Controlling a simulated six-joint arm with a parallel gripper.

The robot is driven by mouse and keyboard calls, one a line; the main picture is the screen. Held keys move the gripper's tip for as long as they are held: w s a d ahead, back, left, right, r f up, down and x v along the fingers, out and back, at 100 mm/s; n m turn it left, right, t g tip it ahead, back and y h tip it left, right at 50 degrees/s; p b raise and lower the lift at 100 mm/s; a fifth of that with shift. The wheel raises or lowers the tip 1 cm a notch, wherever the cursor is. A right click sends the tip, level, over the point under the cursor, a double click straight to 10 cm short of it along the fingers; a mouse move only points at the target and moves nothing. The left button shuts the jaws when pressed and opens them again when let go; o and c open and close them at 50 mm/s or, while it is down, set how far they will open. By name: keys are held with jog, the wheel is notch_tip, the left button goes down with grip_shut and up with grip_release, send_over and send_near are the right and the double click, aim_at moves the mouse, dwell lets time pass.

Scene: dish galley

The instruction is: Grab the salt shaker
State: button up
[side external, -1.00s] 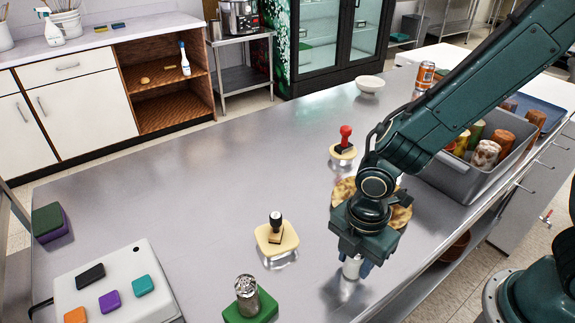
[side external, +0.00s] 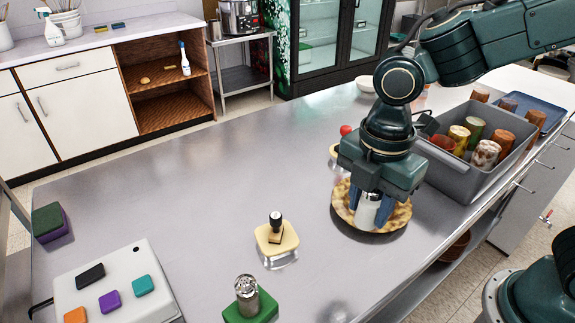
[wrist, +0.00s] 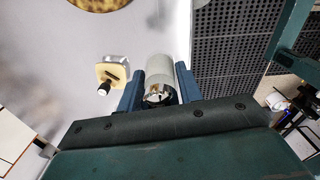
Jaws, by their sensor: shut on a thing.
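The salt shaker (side external: 367,210), a pale cylinder with a metal top, is between the blue fingers of my gripper (side external: 370,208). My gripper is shut on it and holds it upright above the counter (side external: 190,215), in front of the pie as seen from the side. In the wrist view, the shaker (wrist: 158,70) shows between the two fingers (wrist: 158,88), its metal cap towards the palm. The fingers hide part of its sides.
A pie (side external: 345,208) lies on the counter behind the shaker. A black-handled stamp (side external: 276,236) stands to the left. A silver shaker (side external: 246,288) is on a green block (side external: 262,306). A grey bin (side external: 450,175) with several jars is at right. The counter's left middle is clear.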

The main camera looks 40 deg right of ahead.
jog(key=shift+r, duration=2.8)
jog(key=shift+w, duration=0.1)
